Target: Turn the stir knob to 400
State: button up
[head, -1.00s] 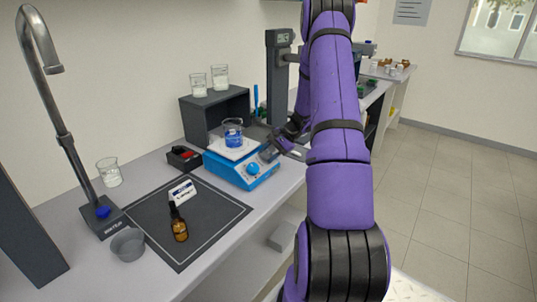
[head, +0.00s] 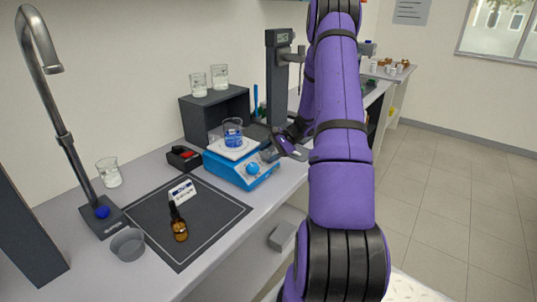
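The blue stirrer (head: 222,169) with a white top plate stands on the bench, and a beaker of blue liquid (head: 233,133) sits on the plate. One round blue knob (head: 253,168) shows on its front face. I cannot read any marks around it. My gripper (head: 268,155) is at the right end of the front face, just right of this knob and apart from it. It covers that part of the face, so any second knob there is hidden. The fingers are too small and dark to tell whether they are open or shut, or touching the stirrer.
A dark mat (head: 187,223) holds a brown dropper bottle (head: 179,226) and a white-and-blue label card (head: 182,190). A small black and red device (head: 184,157) lies left of the stirrer. A dark shelf (head: 216,108) with two beakers and a grey stand (head: 278,75) stand behind.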

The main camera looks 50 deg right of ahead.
jog(key=shift+o, duration=1.1)
jog(key=v, duration=1)
jog(key=shift+s+d+r, duration=0.15)
jog(key=shift+s+d, duration=0.15)
jog(key=a+r+n+g+h, duration=0.15)
jog(key=a+r+n, duration=0.25)
jog(key=a+r, duration=0.65)
jog(key=a+r+n+g+h, duration=0.1)
jog(key=a+r+n+g, duration=0.25)
jog(key=a+r, duration=0.75)
jog(key=s+a+r+n+t+h, duration=0.2)
jog(key=s+a+n, duration=0.3)
jog(key=s+a, duration=0.4)
jog(key=s+a+r+n+t+h, duration=0.1)
jog(key=s+a+r+n+h, duration=0.1)
jog(key=s+a, duration=0.8)
jog(key=a+n+h, duration=0.1)
jog(key=n, duration=0.1)
jog(key=shift+s+n+t, duration=0.35)
jog(key=shift+t, duration=0.05)
